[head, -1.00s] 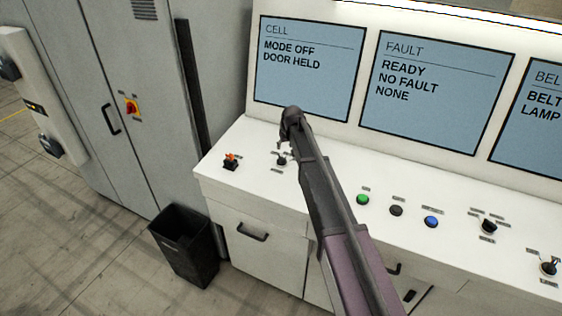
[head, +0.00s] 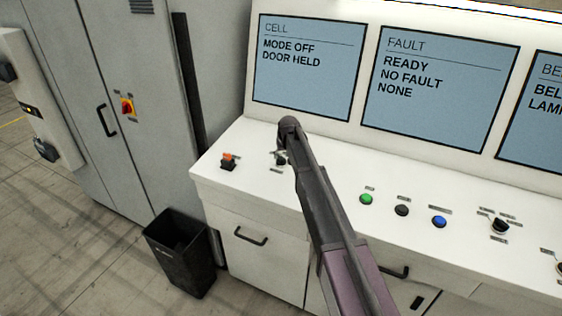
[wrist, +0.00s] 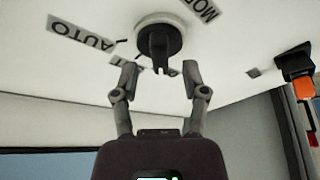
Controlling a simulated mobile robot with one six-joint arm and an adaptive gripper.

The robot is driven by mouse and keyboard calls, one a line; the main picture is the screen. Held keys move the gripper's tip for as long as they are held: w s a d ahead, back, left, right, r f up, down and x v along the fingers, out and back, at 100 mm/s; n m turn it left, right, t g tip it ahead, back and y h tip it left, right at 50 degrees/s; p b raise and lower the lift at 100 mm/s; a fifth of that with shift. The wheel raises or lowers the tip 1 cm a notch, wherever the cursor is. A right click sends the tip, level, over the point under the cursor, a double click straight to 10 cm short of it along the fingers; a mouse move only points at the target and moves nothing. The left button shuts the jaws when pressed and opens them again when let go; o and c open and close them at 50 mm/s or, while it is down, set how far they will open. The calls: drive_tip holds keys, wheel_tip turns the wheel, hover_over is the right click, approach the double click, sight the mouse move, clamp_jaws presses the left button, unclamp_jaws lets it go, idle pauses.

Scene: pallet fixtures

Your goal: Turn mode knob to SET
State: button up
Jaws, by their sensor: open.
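The mode knob (wrist: 158,40) is a black knob on a round pale base, near the top middle of the wrist view. A MODE label, partly cut off, lies beside it, and an AUTO label lies to its left. Other labels by the fingers are partly hidden and unreadable. My gripper (wrist: 160,70) is open, with one finger on each side of the knob's handle and visible gaps between. I cannot tell which label the knob points to. In the head view my gripper (head: 281,155) is at the console top and mostly hides the knob. The CELL screen (head: 308,75) reads MODE OFF, DOOR HELD.
Green (head: 366,199), black (head: 401,210) and blue (head: 438,222) buttons and another selector (head: 499,226) sit to the right. The screens rise behind.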

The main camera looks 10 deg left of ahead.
drive_tip(key=shift+b+x, duration=0.5)
drive_tip(key=shift+x, duration=0.3)
clamp_jaws()
